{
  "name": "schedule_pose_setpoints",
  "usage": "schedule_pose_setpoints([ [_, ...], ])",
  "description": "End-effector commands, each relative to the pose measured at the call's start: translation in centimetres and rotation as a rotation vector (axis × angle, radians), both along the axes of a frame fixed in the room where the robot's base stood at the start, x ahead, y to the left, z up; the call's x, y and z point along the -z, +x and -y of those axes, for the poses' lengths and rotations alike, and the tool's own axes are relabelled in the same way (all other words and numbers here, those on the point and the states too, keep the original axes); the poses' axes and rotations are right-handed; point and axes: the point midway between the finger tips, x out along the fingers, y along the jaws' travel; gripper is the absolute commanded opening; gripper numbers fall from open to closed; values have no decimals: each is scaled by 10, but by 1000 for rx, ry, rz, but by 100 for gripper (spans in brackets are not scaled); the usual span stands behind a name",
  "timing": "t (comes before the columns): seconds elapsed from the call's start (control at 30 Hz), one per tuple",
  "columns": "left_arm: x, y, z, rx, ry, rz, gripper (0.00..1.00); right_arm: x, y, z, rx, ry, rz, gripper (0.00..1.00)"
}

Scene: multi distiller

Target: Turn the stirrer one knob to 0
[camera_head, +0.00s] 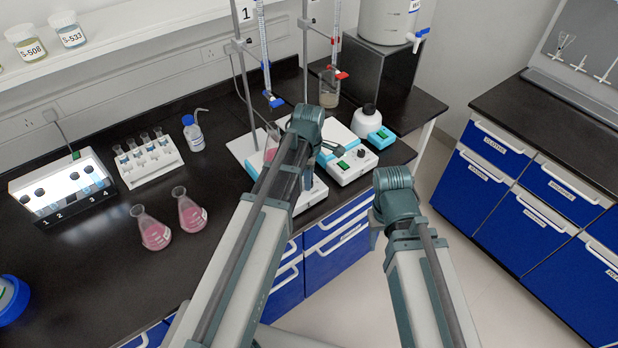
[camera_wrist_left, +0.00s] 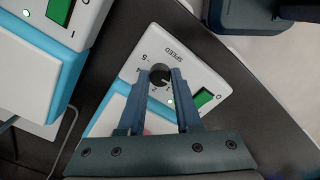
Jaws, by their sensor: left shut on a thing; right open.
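My left gripper (camera_wrist_left: 160,88) is shut on the black speed knob (camera_wrist_left: 160,75) of a stirrer (camera_wrist_left: 140,65). Its fingers lie on both sides of the knob, and the dial marking SPEED shows beside it. The green switch (camera_wrist_left: 204,98) sits right of the knob. In the head view this is the left stirrer (camera_head: 310,192), largely hidden behind my left arm, with a pink flask (camera_head: 271,152) over it. The exact setting is hard to read. My right gripper (camera_head: 376,232) is open and empty, right of the stirrers; its fingertips are mostly hidden.
A second stirrer (camera_head: 347,166) stands close on the right, with its own knob and green switch. Burettes on stands rise behind. Two pink flasks (camera_head: 172,222) and a vial rack (camera_head: 150,160) stand left. The aisle before the blue cabinets (camera_head: 497,150) is free.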

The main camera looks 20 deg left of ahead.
Motion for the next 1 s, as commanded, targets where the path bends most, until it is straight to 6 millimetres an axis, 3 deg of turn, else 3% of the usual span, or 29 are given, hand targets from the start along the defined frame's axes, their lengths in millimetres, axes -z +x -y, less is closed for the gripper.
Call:
schedule_pose_setpoints([
  [0.7, 0, 0, 0, -70, 0, 0, 0, 0, 0, 0, 0, 0, 0, 50],
  [0.73, 0, 0, 0, -70, 0, 0, 35, 0, 0, 0, 0, 0, 0, 50],
  [0.9, 0, 0, 0, -69, 0, 0, 63, 0, 0, 0, 0, 0, 0, 50],
  [1.0, 0, 0, 0, -69, 0, 0, 63, 0, 0, 0, 0, 0, 0, 50],
])
